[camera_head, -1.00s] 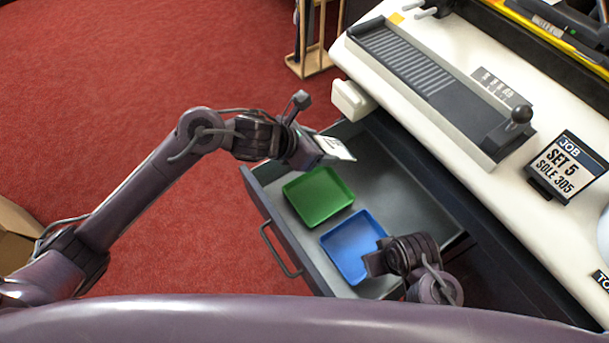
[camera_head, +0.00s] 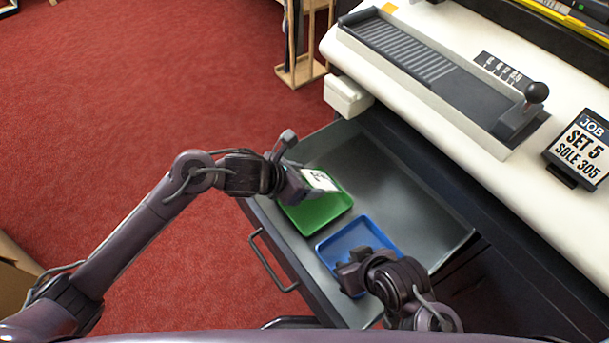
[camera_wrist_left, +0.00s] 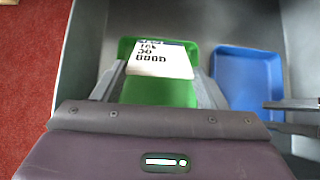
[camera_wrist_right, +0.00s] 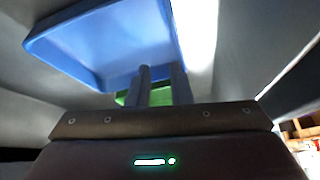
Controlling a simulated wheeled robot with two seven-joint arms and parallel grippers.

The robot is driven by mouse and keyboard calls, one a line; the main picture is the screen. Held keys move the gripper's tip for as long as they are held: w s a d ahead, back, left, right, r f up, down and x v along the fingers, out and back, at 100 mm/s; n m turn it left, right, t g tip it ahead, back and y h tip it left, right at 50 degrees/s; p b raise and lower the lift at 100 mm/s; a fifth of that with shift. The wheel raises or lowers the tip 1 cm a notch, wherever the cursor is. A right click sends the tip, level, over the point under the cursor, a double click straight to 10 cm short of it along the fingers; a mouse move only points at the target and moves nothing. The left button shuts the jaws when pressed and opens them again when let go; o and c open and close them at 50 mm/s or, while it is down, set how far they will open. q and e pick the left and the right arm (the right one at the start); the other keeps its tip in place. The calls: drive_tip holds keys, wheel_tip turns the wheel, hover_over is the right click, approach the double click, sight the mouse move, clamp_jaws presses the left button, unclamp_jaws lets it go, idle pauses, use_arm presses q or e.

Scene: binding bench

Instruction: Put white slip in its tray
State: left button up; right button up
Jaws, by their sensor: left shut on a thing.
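The white slip (camera_head: 318,180), a flat piece with dark print, is held by my left gripper (camera_head: 306,184), which is shut on it. In the left wrist view the slip (camera_wrist_left: 158,60) overlaps the far part of the green tray (camera_wrist_left: 160,92). In the head view the slip is over the green tray (camera_head: 320,212), near its back edge. Whether it touches the tray, I cannot tell. The blue tray (camera_head: 345,238) lies beside the green one and looks empty. My right gripper (camera_head: 350,268) is at the blue tray's near edge, its fingers slightly apart with nothing between them.
Both trays lie in an open grey drawer (camera_head: 410,220) with a handle at its front. Bare drawer floor is free behind and right of them. The white bench top (camera_head: 450,140) overhangs the drawer's back, with a lever device (camera_head: 420,75) and a job sign (camera_head: 580,150).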

use_arm(q)
wheel_tip(320, 180, down, 4)
drive_tip(key=b, duration=0.4)
drive_tip(key=shift+f, duration=0.1)
drive_tip(key=shift+f+b, duration=0.1)
drive_tip(key=shift+b, duration=0.2)
use_arm(e)
drive_tip(key=w+a+r+t+y, duration=0.1)
drive_tip(key=w+r+t+y, duration=0.1)
drive_tip(key=r+t, duration=0.3)
drive_tip(key=w+a+r+t+y, duration=0.1)
drive_tip(key=w+r+t, duration=0.4)
drive_tip(key=r, duration=0.7)
drive_tip(key=w+a+r+t+y, duration=0.1)
drive_tip(key=w+r+t, duration=0.3)
drive_tip(key=r, duration=0.4)
drive_tip(key=shift+w+r+t+y, duration=0.15)
drive_tip(key=shift+w+t+y, duration=0.2)
drive_tip(key=shift+y, duration=0.45)
drive_tip(key=shift+s, duration=0.1)
use_arm(q)
drive_tip(key=o, duration=1.2)
drive_tip(key=shift+p+v, duration=1.35)
drive_tip(key=shift+v, duration=1.15)
use_arm(e)
drive_tip(key=shift+r, duration=1.3)
